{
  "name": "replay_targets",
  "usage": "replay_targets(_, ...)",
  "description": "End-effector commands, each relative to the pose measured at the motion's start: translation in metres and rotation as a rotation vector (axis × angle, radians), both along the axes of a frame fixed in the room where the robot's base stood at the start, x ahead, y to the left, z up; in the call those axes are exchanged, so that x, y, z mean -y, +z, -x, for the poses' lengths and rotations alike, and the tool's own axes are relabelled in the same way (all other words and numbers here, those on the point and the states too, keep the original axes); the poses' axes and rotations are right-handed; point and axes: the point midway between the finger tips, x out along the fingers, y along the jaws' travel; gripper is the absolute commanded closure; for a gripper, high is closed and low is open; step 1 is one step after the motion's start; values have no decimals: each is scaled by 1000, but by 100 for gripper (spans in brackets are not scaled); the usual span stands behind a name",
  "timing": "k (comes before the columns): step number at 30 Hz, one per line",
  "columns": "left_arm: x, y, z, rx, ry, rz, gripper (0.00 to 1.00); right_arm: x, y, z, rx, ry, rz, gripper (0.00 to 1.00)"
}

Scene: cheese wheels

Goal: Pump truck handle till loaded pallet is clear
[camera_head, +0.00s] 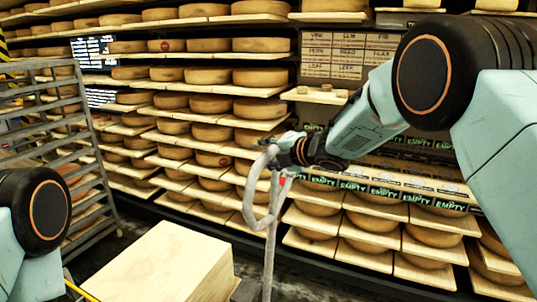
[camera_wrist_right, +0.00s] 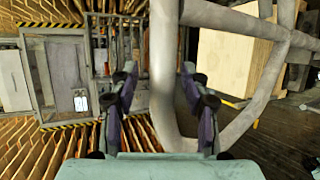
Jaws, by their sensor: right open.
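The pale grey truck handle (camera_head: 250,205), a loop on an upright shaft (camera_head: 270,250), stands right of the middle in the head view. My right gripper (camera_head: 278,152) is at the top of the loop. In the right wrist view, my open right gripper (camera_wrist_right: 160,95) has one finger on each side of a handle bar (camera_wrist_right: 163,70); I cannot tell whether they touch it. A large pale wooden box (camera_head: 160,265) stands left of the shaft and shows in the wrist view (camera_wrist_right: 238,55). The pallet's underside and floor gap are hidden. My left gripper is out of view.
Shelves of cheese wheels (camera_head: 210,75) fill the back wall. A grey metal rack (camera_head: 60,130) stands at the left. Boards with green "EMPTY" labels (camera_head: 388,192) are behind my right arm. Some dark floor shows between the box and the shelves.

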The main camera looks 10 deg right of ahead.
Motion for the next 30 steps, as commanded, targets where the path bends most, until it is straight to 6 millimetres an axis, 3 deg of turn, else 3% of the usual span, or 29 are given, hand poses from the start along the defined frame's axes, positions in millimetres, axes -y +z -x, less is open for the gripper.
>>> replay_targets(8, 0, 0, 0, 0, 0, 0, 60, 13, 8, 18, -2, -2, 0, 53)
replay_targets(21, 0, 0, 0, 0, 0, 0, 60, 53, 36, 76, 0, -4, -4, 53)
replay_targets(30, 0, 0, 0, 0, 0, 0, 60, 63, 43, 93, 1, 0, -1, 53)
